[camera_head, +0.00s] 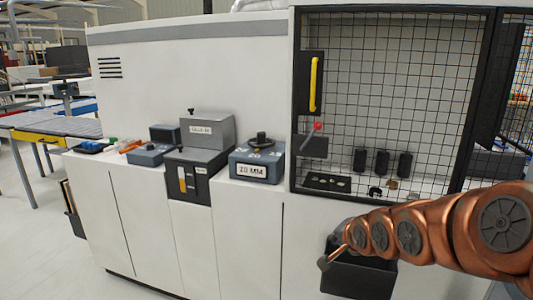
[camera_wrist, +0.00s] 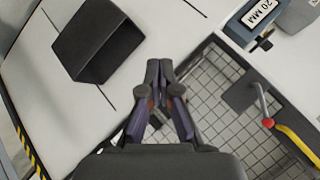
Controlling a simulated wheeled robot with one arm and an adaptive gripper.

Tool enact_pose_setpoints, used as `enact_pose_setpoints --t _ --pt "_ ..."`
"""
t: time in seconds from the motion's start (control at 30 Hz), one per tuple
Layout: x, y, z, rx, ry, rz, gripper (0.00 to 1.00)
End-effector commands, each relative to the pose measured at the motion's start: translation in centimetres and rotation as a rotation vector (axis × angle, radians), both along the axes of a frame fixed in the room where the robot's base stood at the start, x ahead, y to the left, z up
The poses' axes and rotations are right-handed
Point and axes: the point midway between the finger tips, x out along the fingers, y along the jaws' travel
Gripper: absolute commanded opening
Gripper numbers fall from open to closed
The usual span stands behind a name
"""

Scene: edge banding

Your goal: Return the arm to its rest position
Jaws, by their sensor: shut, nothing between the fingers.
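My gripper (camera_wrist: 159,68) is shut and empty in the wrist view, its two fingertips together. The wrist view is turned on its side. My copper-coloured arm reaches in from the right of the head view, in front of the machine's lower panel. My gripper's end shows there, small and partly hidden, near a black open bin (camera_head: 358,277) on the front of the white machine (camera_head: 240,235). The bin also shows in the wrist view (camera_wrist: 95,45), at upper left, apart from the fingertips.
A mesh door (camera_head: 410,80) in a black frame stands above my arm, with a yellow handle (camera_head: 316,84) and a red-knobbed lever (camera_head: 317,127) at its left. A "20 MM" box (camera_head: 257,170) and a grey glue unit (camera_head: 207,132) sit on the ledge.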

Motion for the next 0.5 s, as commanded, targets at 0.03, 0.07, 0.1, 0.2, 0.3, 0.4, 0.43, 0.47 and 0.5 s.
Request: enact_pose_setpoints --t 0.03,0.07,0.1,0.2,0.3,0.4,0.43,0.47,0.5 --pt "-2.1 -0.1 -0.2 -0.060 0.050 0.032 0.00" --pt "-3.4 -0.1 -0.7 -0.096 0.087 0.056 0.00" --pt "-5.1 -0.2 -1.3 -0.141 0.136 0.088 0.00" --pt "-10.0 -0.5 -2.6 -0.246 0.263 0.177 0.00" --pt "-15.2 -0.7 -3.6 -0.330 0.391 0.278 0.00" --pt "-20.4 -0.9 -4.3 -0.393 0.515 0.388 0.00" --pt "-22.1 -0.9 -4.4 -0.408 0.554 0.423 0.00" --pt "-23.6 -0.9 -4.5 -0.421 0.586 0.458 0.00" --pt "-25.8 -1.0 -4.6 -0.434 0.636 0.506 0.00"
